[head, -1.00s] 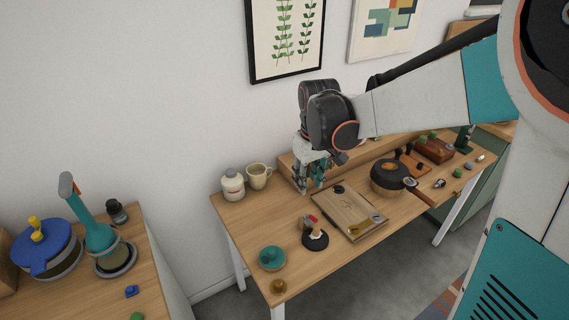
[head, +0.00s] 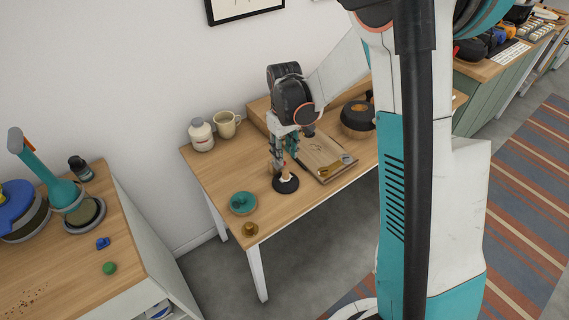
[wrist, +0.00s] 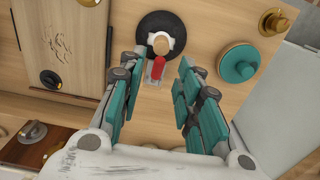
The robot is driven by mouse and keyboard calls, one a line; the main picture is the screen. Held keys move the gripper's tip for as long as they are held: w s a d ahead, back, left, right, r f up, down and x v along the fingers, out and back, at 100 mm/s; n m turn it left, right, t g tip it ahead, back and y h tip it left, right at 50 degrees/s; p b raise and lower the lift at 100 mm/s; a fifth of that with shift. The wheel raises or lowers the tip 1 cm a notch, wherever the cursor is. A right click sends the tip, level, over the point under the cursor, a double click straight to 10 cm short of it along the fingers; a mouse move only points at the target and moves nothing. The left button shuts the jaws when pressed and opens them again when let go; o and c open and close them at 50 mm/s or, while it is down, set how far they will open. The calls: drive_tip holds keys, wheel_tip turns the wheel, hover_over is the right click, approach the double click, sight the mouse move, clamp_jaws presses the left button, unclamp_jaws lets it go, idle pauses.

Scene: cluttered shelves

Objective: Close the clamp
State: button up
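The clamp is a white fitting with a red lever (wrist: 156,69) on a round black base (wrist: 160,24). In the wrist view it lies just beyond my fingertips, with the red lever between and ahead of them. In the head view its black base (head: 286,185) sits on the wooden table (head: 222,172), and my gripper hides most of its upper part. My gripper (head: 284,166) is above the clamp, pointing down. In the wrist view my gripper (wrist: 163,64) has its teal fingers apart and nothing between the pads. I cannot tell whether they touch the lever.
A wooden board (head: 325,153) lies close right of the clamp. A teal round-lidded piece (head: 243,203) and a brass knob (head: 250,229) stand toward the front left. A white jar (head: 201,135) and a cream mug (head: 227,124) stand at the back. A black round pot (head: 357,117) is farther right.

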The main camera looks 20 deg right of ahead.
drive_tip(key=shift+f+b, duration=0.55)
drive_tip(key=shift+f, duration=1.6)
clamp_jaws()
